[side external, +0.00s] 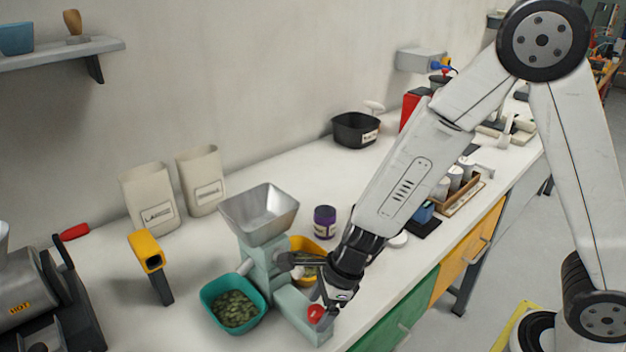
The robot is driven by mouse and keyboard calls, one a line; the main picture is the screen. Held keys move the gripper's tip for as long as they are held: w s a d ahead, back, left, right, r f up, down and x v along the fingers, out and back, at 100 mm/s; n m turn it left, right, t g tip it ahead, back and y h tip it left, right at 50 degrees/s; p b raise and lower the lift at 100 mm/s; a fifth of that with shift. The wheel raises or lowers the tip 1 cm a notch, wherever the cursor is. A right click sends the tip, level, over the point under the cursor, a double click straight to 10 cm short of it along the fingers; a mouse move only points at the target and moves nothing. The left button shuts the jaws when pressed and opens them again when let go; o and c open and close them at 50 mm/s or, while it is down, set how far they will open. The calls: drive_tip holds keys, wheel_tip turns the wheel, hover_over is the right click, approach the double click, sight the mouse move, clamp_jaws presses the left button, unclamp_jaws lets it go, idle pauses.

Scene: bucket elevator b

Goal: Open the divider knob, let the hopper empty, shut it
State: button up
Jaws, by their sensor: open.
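A metal hopper (262,210) stands on a pale green stand (262,262) on the white bench. The part of its inside that shows is bare metal; its outlet is hard to make out. A red knob (316,313) sits low at the front of the stand's base. I cannot tell whether it is the divider knob. My gripper (306,280) is open, beside the stand below the hopper, with one dark finger near the column and the other just above the red knob. Contact is not clear. A teal bowl (207,294) holding green bits stands left of the stand.
A yellow bowl (298,243) stands behind the stand, partly hidden by my gripper. A purple-lidded jar (325,221) is behind it. A yellow handheld device (147,252) and a dark machine (40,300) are left. Two beige bags (150,198) stand by the wall.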

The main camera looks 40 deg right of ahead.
idle(0.3)
clamp_jaws()
drive_tip(key=shift+w+n, duration=0.1)
drive_tip(key=shift+n, duration=0.3)
drive_tip(key=n+g, duration=0.1)
drive_tip(key=n, duration=0.2)
drive_tip(key=shift+w, duration=0.1)
drive_tip(key=shift+n+g+y, duration=0.3)
drive_tip(key=shift+n+g, duration=0.6)
drive_tip(key=shift+n, duration=0.8)
unclamp_jaws()
